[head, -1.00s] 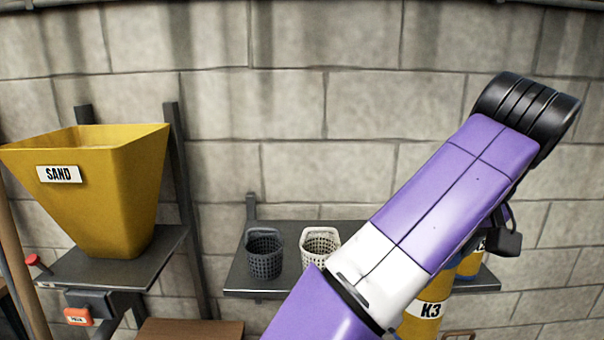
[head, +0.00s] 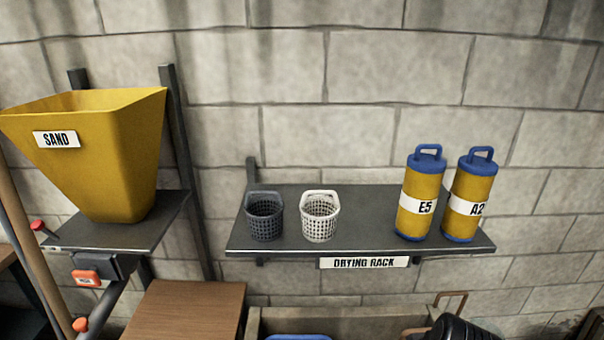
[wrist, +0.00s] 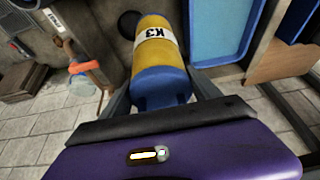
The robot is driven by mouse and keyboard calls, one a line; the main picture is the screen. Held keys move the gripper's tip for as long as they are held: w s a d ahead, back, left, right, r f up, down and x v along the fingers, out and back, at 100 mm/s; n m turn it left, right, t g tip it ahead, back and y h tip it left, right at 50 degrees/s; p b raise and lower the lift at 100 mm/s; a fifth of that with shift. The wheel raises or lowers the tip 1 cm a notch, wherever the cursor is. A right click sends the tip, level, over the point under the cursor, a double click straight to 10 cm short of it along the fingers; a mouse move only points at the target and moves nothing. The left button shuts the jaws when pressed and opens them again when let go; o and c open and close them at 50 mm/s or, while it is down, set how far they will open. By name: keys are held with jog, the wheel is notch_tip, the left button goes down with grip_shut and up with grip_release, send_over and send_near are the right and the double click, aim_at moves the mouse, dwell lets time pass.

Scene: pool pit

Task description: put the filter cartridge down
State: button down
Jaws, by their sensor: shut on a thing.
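The filter cartridge (wrist: 158,52) labelled K3 is a yellow cylinder with a white band and a blue end. My gripper (wrist: 162,88) is shut on its blue end in the wrist view, with one finger on each side. The cartridge points away from my gripper, above a dark floor area. Whether its far end touches anything cannot be told. In the head view neither the cartridge nor my gripper shows; only a black part of my arm is at the bottom right.
The drying rack (head: 350,240) holds a dark basket (head: 265,216), a white basket (head: 320,216) and cartridges E5 (head: 420,196) and A2 (head: 469,196). A sand hopper (head: 105,150) stands left. A blue tray (wrist: 222,28) and wooden panel (wrist: 286,62) are right of the held cartridge.

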jog(key=f, duration=0.5)
jog(key=shift+s, duration=0.35)
jog(key=shift+w+d, duration=0.1)
